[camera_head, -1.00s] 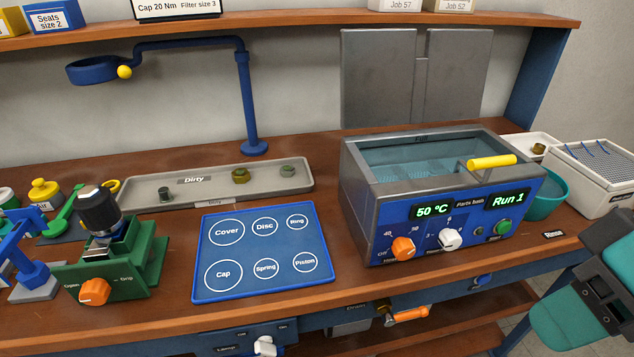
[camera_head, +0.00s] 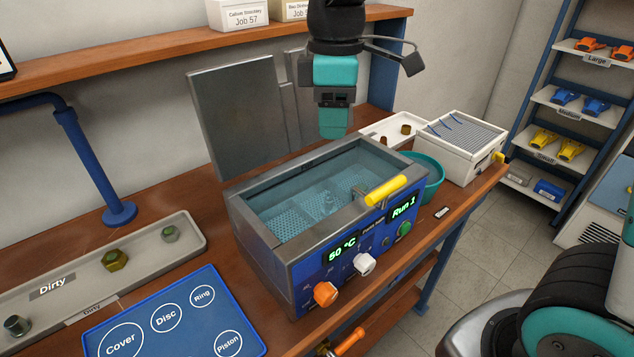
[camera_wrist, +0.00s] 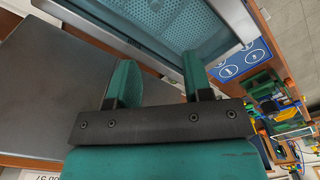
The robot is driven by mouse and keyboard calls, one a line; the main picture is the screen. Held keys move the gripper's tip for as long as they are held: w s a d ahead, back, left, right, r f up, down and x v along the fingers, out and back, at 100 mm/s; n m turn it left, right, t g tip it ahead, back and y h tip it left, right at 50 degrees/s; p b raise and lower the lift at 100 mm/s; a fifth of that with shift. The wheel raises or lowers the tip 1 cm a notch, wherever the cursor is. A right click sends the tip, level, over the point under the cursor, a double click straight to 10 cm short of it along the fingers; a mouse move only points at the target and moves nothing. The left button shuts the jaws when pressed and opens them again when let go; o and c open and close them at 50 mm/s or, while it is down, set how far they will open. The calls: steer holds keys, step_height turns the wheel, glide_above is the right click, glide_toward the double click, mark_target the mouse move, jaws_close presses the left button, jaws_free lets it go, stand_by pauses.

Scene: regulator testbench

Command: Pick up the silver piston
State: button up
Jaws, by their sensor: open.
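No part is clearly recognisable as the silver piston. A small dark grey cylinder (camera_head: 17,325) stands in the Dirty tray (camera_head: 60,268) at the left. A small greyish piece (camera_head: 170,234) sits at that tray's right end. A faint, blurred shape (camera_head: 329,202) shows under the water in the parts wash bath (camera_head: 262,188); I cannot tell what it is. My gripper (camera_head: 335,132) hangs over the back of the bath, fingers down. In the wrist view my gripper (camera_wrist: 160,78) is open, with nothing between its fingers; the bath's mesh lies beyond them.
A brass-coloured part (camera_head: 115,260) lies in the Dirty tray. A yellow handle (camera_head: 387,190) crosses the bath's front rim. A teal bowl (camera_head: 430,178), white tray (camera_head: 378,131) and ribbed white box (camera_head: 462,150) stand right of the bath. The blue mat (camera_head: 255,340) is bare.

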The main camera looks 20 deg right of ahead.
glide_toward(328, 195)
step_height(328, 195, down, 5)
steer(key=shift+w+a+f+p, duration=0.1)
steer(key=shift+f+p, duration=0.05)
steer(key=shift+p, duration=0.3)
step_height(328, 195, down, 6)
steer(key=shift+r+p, duration=0.15)
steer(key=shift+p, duration=0.45)
jaws_close()
